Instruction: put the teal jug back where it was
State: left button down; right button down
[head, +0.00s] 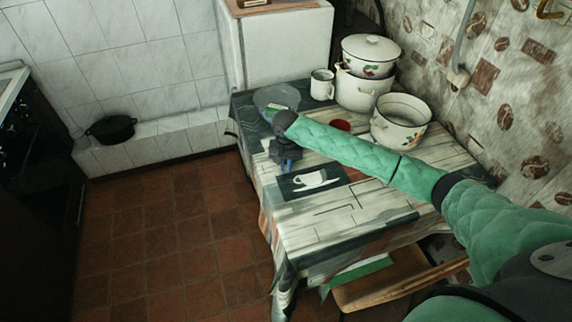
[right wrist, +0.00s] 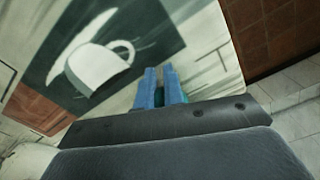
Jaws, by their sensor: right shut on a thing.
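My right gripper (head: 287,165) is over the left edge of the table, close to the dark cup picture on the cloth. Its blue fingers (right wrist: 160,88) are close together in the right wrist view. A small dark teal piece (right wrist: 160,98) shows between them, and I take it to be part of the teal jug. The rest of the jug is hidden, so I cannot tell its tilt or whether it touches the table. My left gripper is not in view.
The table (head: 310,215) has a patterned cloth. At its back stand a grey bowl (head: 272,97), a white mug (head: 322,84), a stacked lidded pot (head: 370,55) and an open white pot (head: 400,125). A red item (head: 340,125) lies behind my arm. The front of the table is clear.

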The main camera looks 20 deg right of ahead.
jog(key=c, duration=1.9)
grip_release()
jog(key=shift+f, duration=0.1)
jog(key=shift+c, duration=0.2)
jog(key=o, duration=0.4)
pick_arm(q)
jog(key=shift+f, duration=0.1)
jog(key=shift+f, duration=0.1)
